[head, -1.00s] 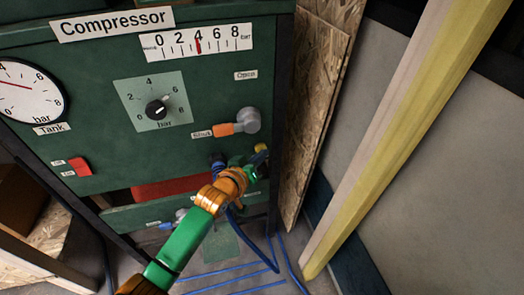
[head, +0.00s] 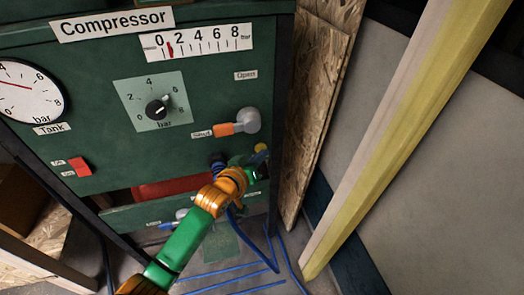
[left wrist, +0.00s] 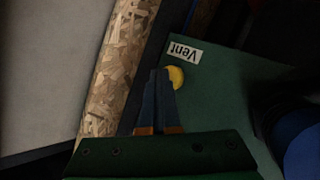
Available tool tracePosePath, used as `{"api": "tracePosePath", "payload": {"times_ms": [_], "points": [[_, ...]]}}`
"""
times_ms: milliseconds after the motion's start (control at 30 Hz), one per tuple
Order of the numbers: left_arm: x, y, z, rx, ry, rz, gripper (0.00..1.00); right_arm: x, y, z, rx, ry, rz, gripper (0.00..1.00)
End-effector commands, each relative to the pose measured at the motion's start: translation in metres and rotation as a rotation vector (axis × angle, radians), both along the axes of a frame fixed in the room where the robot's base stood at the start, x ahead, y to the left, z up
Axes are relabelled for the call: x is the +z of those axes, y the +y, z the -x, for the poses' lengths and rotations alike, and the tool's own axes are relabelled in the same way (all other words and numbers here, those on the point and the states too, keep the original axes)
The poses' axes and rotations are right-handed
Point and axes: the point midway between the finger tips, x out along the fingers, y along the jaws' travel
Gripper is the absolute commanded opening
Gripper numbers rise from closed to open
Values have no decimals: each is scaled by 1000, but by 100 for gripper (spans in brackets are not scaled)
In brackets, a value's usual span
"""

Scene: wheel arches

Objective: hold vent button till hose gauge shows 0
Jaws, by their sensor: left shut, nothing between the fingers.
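The straight gauge (head: 205,42) at the top of the green compressor panel runs from 0 to 8 bar. Its red pointer (head: 171,48) stands between 0 and 2, near 1. The yellow vent button (head: 261,147) is at the panel's lower right. In the left wrist view the button (left wrist: 176,77) sits below an upside-down "Vent" label (left wrist: 185,52). My left gripper (left wrist: 159,74) is shut and empty, its tips at the button's edge; I cannot tell whether they press it. In the head view the left gripper (head: 262,167) is partly hidden by its wrist.
An orange-handled valve (head: 225,129) points toward "Shut". A round tank gauge (head: 27,90), a regulator knob (head: 157,108) and a red switch (head: 80,167) are on the panel. Blue hose (head: 270,255) lies below. A chipboard sheet (head: 305,110) and a yellowish post (head: 400,140) stand right.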

Motion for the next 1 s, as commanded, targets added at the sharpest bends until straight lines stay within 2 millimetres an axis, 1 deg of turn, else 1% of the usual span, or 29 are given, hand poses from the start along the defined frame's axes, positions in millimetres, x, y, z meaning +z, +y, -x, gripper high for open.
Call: {"api": "tracePosePath", "payload": {"times_ms": [333, 633, 933, 1000], "points": [[1, 0, 1, 1, 0, 0, 0, 2, 0, 0, 0, 0, 0, 0], [2, -5, 16, 0, 1, 1, 0, 19, 0, 0, 0, 0, 0, 0], [-1, -6, 19, 0, 0, 0, 0, 18, 0, 0, 0, 1, 0, 0], [0, -7, 20, 0, 1, 1, 0, 21, 0, 1, 0, 1, 0, 0]]}}
